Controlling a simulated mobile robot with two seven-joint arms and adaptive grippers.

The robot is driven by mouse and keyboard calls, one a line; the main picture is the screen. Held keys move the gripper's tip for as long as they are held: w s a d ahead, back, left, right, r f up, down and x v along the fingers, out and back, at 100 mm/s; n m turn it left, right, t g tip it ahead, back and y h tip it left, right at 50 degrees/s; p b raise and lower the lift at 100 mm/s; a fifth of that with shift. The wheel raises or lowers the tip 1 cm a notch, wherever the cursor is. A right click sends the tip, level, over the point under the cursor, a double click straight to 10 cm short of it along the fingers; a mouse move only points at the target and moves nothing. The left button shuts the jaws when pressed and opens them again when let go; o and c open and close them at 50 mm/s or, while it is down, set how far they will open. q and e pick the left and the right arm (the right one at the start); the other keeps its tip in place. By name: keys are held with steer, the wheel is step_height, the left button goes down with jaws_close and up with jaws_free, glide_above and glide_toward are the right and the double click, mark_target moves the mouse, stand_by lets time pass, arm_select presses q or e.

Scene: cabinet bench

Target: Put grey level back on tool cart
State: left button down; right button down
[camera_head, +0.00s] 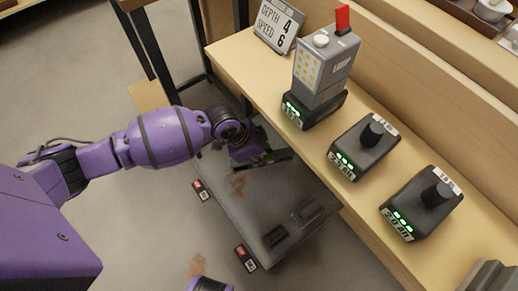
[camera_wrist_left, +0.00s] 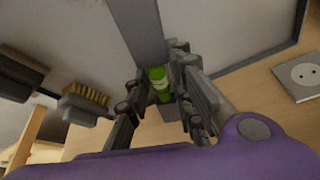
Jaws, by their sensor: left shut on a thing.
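My left gripper (camera_head: 250,156) is shut on the grey level (camera_wrist_left: 145,30), a straight bar with a bright green vial between the fingers in the left wrist view. In the head view the level (camera_head: 278,158) shows as a thin dark bar with a speck of green, partly hidden by the gripper. It is over the far end of the grey tool cart (camera_head: 240,210); I cannot tell whether it touches the cart top. My right gripper is not in view.
A dark block (camera_head: 275,236) and a brush-like tool (camera_head: 308,212) lie at the cart's near right. The cart's left-middle is clear.

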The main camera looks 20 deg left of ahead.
arm_select(q)
steer(key=shift+w+d+f, duration=0.2)
steer(key=shift+d+f, duration=0.15)
steer(key=shift+d, duration=0.1)
steer(key=b+x, duration=0.1)
steer(key=x, duration=0.2)
steer(key=shift+s+a+f+b, duration=0.1)
steer(key=shift+s+f+b, duration=0.1)
steer(key=shift+s+b, duration=0.15)
steer(key=shift+f, duration=0.4)
steer(key=shift+w+r, duration=0.1)
steer(key=shift+r, duration=0.05)
steer(key=c, duration=1.8)
jaws_free()
steer(key=shift+o, duration=1.3)
